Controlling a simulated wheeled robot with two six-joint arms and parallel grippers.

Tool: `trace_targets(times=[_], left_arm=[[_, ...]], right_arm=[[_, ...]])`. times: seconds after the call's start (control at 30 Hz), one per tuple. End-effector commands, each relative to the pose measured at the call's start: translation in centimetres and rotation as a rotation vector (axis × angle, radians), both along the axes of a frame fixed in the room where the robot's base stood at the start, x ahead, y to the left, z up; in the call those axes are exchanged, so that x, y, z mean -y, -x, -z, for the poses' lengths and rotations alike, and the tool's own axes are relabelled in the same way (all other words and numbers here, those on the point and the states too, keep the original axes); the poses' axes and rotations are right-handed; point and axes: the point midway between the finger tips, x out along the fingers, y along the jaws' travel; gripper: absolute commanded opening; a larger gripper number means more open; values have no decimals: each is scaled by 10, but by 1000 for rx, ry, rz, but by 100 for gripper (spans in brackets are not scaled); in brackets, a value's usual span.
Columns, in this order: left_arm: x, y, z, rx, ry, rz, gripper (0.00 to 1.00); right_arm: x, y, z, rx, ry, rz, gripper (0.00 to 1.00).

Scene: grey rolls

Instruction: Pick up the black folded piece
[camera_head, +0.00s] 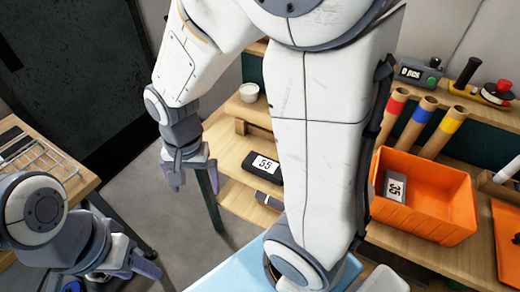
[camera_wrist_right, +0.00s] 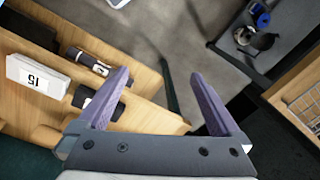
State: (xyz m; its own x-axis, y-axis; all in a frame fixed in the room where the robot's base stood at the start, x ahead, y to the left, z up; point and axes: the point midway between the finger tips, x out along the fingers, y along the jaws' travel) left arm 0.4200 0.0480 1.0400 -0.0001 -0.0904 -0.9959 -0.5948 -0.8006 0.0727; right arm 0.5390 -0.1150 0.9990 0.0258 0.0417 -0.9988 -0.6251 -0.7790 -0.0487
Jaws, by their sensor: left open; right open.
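No piece is clearly seen to be folded, so I cannot tell which dark thing is the black folded piece. A flat black piece with a white "55" label (camera_head: 262,167) lies on the wooden bench in the head view. In the right wrist view a dark piece (camera_wrist_right: 84,97) lies partly behind one finger, and a long black piece (camera_wrist_right: 28,29) is at the upper left. My right gripper (camera_head: 189,177) is open and empty, left of the bench; its fingers show in the wrist view (camera_wrist_right: 165,105). My left gripper (camera_head: 112,277) is open at the lower left.
An orange bin (camera_head: 425,200) holds a grey labelled piece (camera_head: 395,187). Cardboard tubes with coloured bands (camera_head: 415,122) stand behind it. A wire rack (camera_head: 45,160) is on the left table. A white "15" block (camera_wrist_right: 37,76) is on the wood. Open floor lies between the tables.

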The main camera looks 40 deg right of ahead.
Motion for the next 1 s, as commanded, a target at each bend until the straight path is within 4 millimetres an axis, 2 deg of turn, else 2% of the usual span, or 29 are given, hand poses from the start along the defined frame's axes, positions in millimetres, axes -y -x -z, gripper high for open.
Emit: trace_targets(times=[0.03,0.1,0.2,0.3,0.43,0.5,0.6,0.83,1.0], left_arm=[[0,0,-15,0,0,0,50],[0,0,-25,0,0,0,50],[0,0,-37,0,0,0,50],[0,0,-47,0,0,0,50],[0,0,-55,0,0,0,50],[0,0,-57,0,0,0,50],[0,0,-59,0,0,0,50],[0,0,-62,0,0,0,50],[0,0,-63,0,0,0,50]], right_arm=[[26,-17,-2,-18,4,246,100],[62,-37,5,-29,7,590,100],[116,-53,18,-42,8,1054,100],[165,-58,33,-52,7,1453,100],[211,-53,48,-58,4,1825,100],[226,-50,54,-59,3,1950,100],[239,-46,63,-61,1,2050,100],[241,-45,98,-64,2,2077,100],[241,-46,113,-60,0,2075,100]])
